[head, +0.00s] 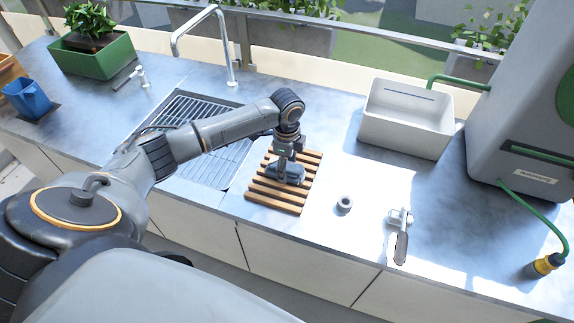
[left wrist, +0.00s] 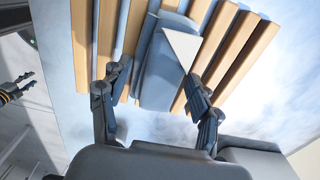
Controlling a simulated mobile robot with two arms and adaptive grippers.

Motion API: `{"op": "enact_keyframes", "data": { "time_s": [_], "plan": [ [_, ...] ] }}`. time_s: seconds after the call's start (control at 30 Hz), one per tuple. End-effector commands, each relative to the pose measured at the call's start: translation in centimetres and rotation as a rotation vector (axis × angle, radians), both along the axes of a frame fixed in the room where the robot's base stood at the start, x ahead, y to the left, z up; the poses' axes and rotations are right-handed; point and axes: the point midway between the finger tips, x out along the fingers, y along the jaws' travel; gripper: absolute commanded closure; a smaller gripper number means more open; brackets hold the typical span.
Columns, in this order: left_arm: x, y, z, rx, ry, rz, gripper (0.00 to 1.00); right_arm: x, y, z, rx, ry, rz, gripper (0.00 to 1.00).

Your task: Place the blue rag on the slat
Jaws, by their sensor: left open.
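The blue rag (head: 287,173), a dark grey-blue folded bundle, lies on the slat (head: 262,190), a wooden rack of several parallel strips on the counter. My left gripper (head: 285,157) is just above the rag, pointing down. In the left wrist view the rag (left wrist: 160,82) shows a pale triangular patch and lies between the two spread fingers of my left gripper (left wrist: 157,78), with gaps at the sides. The slat (left wrist: 240,45) runs beneath it. My right gripper (left wrist: 20,87) shows small at the left edge of the left wrist view, fingers apart, off the counter.
A ridged metal drainer (head: 205,170) and tap (head: 232,60) lie left of the slat. A grey ring (head: 345,203), a handled tool (head: 401,245) and a white basin (head: 408,130) are to the right. A grey machine (head: 520,110) stands far right. Counter between them is clear.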

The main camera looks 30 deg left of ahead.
Motion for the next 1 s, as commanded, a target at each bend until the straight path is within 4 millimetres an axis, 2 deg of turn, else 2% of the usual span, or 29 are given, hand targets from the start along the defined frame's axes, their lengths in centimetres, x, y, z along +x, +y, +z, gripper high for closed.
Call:
{"op": "enact_keyframes", "data": {
  "time_s": [0.17, 0.5, 0.63, 0.8, 1.0],
  "plan": [
    [0.1, 0.1, 1.4, 0.0, -0.005, 0.001, 0.37, 0.0, 0.0, -0.4, 0.0, -0.001, 0.0, 0.6],
    [0.1, 0.0, 8.4, -0.002, -0.007, 0.0, 0.37, 0.1, 0.1, -2.1, 0.001, -0.002, 0.001, 0.6],
    [0.1, 0.0, 10.5, -0.001, -0.004, 0.001, 0.37, 0.1, 0.2, -2.5, 0.002, -0.002, 0.001, 0.6],
    [0.0, 0.0, 12.0, 0.0, -0.001, 0.001, 0.37, 0.1, 0.3, -2.7, 0.005, -0.002, 0.0, 0.6],
    [0.0, 0.0, 12.3, 0.0, 0.0, 0.001, 0.37, 0.1, 0.4, -2.6, 0.006, -0.002, 0.0, 0.6]
  ]
}}
